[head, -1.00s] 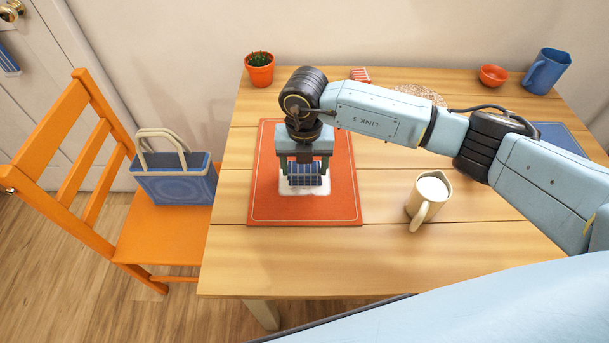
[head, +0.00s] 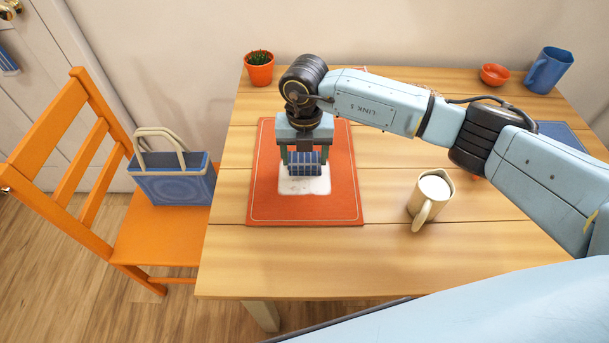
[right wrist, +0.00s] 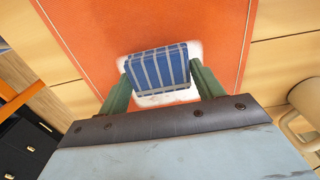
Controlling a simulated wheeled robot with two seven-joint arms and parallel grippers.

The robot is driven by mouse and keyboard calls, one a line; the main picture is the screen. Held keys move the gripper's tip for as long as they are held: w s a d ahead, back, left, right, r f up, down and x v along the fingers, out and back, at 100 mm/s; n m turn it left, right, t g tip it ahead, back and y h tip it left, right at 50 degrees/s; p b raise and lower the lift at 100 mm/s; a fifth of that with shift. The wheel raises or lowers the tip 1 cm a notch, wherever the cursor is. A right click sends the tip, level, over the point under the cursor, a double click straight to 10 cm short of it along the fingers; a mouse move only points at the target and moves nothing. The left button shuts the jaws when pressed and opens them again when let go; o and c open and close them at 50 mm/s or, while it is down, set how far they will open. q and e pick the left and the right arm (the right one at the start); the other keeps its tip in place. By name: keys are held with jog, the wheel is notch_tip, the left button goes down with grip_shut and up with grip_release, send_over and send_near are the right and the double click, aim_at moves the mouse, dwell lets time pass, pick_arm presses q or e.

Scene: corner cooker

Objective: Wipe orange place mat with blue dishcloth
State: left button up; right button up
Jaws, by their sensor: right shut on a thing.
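The orange place mat (head: 338,207) lies on the table's left part, with a thin pale border line. A white patch (head: 304,187) with small grey specks lies on the mat. My right gripper (head: 304,164) is above the mat and shut on the blue dishcloth (head: 304,170), which has pale stripes. In the right wrist view the dishcloth (right wrist: 158,70) sits between the two green fingers, over the white patch (right wrist: 150,98). I cannot tell whether the cloth touches the mat. My left gripper is not in view.
A cream jug (head: 422,207) with white contents stands right of the mat. A potted plant (head: 259,71), an orange bowl (head: 494,75) and a blue jug (head: 547,71) stand at the back. A blue mat (head: 562,138) is at right. A chair (head: 160,235) holds a blue basket (head: 178,187).

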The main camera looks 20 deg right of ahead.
jog(key=s+p, duration=0.2)
jog(key=s, duration=0.1)
jog(key=shift+a+r, duration=0.15)
jog(key=shift+a, duration=0.25)
jog(key=shift+s+a+p, duration=0.15)
jog(key=shift+s+p, duration=0.45)
jog(key=shift+s, duration=0.1)
jog(key=shift+f, duration=0.2)
jog(key=w+b, duration=0.2)
jog(key=w, duration=0.1)
jog(key=shift+w+d+f, duration=0.1)
jog(key=shift+w+d, duration=0.15)
jog(key=shift+d, duration=0.15)
jog(key=shift+w+d+b, duration=0.15)
jog(key=shift+w+b, duration=0.25)
jog(key=shift+w, duration=0.05)
